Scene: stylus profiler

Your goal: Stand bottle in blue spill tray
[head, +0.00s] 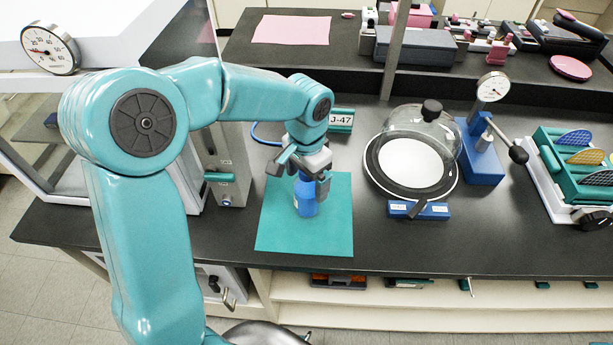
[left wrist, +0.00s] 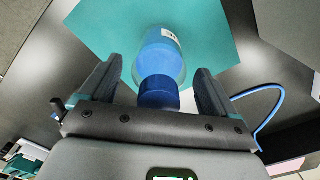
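The bottle (head: 305,198) is translucent blue and stands on a teal mat (head: 328,236) on the dark bench. In the left wrist view the bottle (left wrist: 160,62) shows its blue cap and a small white label. My left gripper (head: 300,178) is above the bottle, pointing down. In the wrist view its two fingers (left wrist: 160,72) stand on either side of the bottle, with a gap visible on each side, so it is open. I cannot make out a blue spill tray in either view. My right gripper is not in view.
A glass dome on a round base (head: 410,160) and a blue gauge stand (head: 482,150) are right of the mat. A J-47 sign (head: 341,118) and a blue cable are behind it. A white-framed instrument (head: 222,165) stands left. The bench front edge is close.

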